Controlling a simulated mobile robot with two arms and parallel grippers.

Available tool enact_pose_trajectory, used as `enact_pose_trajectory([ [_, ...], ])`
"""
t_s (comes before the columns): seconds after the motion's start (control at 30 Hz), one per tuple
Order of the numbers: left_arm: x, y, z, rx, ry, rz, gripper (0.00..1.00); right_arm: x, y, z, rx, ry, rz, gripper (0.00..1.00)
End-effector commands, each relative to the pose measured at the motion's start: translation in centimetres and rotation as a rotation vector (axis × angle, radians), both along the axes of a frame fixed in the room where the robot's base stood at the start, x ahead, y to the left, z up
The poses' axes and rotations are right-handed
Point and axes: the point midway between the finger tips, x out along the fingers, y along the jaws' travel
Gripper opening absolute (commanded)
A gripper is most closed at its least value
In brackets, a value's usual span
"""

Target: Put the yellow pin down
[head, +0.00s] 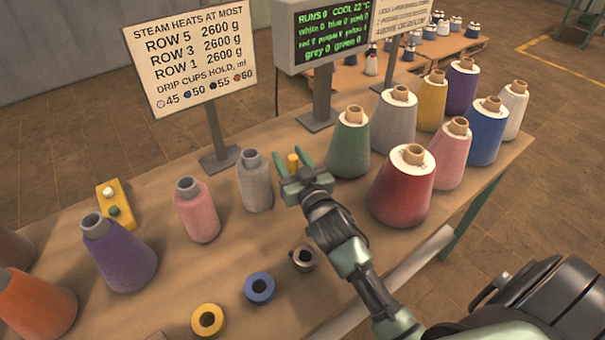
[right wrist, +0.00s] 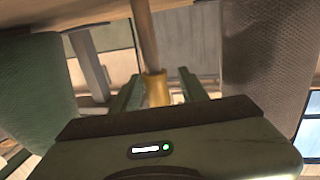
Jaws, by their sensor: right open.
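The yellow pin (head: 293,162) shows as a small yellow cylinder between the fingers of my right gripper (head: 291,156). In the right wrist view the pin (right wrist: 157,88) is between the two green fingers (right wrist: 160,92), with part of it hidden behind the gripper body. The right gripper is open, with its fingers on both sides of the pin. I cannot tell whether the pin touches a finger or what its lower end rests on. My left gripper is not in view.
A grey cone (head: 255,182) stands close left of my right gripper and a green cone (head: 348,146) close right. A red cone (head: 402,190) is nearer the arm. Brown (head: 304,259), blue (head: 259,288) and yellow (head: 207,320) rings lie on the table (head: 225,255). Signs stand behind.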

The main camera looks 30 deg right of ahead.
Motion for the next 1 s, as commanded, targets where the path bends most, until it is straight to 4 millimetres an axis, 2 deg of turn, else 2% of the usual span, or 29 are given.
enact_pose_trajectory([
  [0.03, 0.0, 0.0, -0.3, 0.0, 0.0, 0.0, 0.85, -1.4, 0.1, -0.9, 0.002, 0.014, -0.002, 0.44],
  [0.2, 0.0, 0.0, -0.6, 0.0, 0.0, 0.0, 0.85, -5.3, 0.3, -0.6, 0.002, 0.011, -0.004, 0.44],
  [0.43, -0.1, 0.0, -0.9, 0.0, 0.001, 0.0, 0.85, -9.4, 0.7, -0.3, -0.001, 0.005, -0.004, 0.44],
  [0.63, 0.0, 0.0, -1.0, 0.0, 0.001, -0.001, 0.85, -10.8, 0.8, 0.0, -0.002, 0.0, -0.003, 0.44],
  [1.0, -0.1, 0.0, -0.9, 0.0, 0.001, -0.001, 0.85, -10.9, 0.8, 0.1, -0.003, -0.003, -0.003, 0.44],
])
